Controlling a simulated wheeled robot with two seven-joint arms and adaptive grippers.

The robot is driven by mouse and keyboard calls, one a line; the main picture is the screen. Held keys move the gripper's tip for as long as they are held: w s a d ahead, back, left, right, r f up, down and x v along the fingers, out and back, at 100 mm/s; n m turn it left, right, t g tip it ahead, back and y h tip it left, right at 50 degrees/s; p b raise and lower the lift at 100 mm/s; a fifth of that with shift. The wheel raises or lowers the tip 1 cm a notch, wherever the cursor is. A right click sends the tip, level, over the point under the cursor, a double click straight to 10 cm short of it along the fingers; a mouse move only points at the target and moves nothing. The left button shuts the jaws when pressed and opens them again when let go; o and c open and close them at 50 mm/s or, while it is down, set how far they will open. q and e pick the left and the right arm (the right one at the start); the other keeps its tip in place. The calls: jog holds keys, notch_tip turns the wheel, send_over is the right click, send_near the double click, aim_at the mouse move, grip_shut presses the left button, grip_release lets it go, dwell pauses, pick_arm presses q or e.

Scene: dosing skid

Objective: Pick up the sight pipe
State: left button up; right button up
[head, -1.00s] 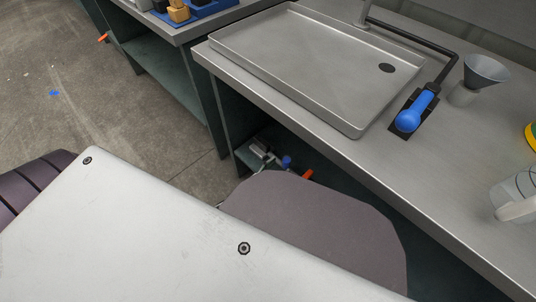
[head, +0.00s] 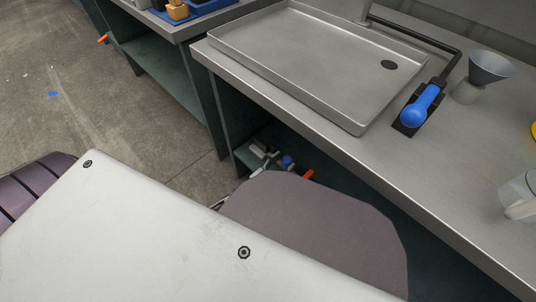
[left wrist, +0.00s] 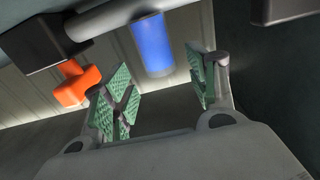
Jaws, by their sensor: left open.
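A short blue cylinder with a pale end, which looks like the sight pipe (left wrist: 152,46), shows in the left wrist view beside a grey pipe (left wrist: 110,17). My left gripper (left wrist: 162,88) is open, with its green ribbed pads apart. The blue cylinder appears beyond the gap between the pads, and nothing is between them. In the head view a small blue part (head: 287,160), perhaps the same pipe, shows under the bench among grey fittings, mostly hidden by my arm. My right gripper is not in view.
An orange handle (left wrist: 77,84) and a black block (left wrist: 42,47) are left of the blue cylinder in the wrist view. Above, the steel bench (head: 460,190) holds a shallow tray (head: 310,50), a blue-handled lever (head: 418,108), a funnel (head: 490,66) and a clear jug (head: 520,198).

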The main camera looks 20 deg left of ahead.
aim_at(287, 159)
pick_arm(q)
jog(key=shift+b+x, duration=0.7)
jog(key=shift+x, duration=0.85)
jog(key=shift+a, duration=0.1)
grip_shut()
jog(key=shift+w, duration=0.1)
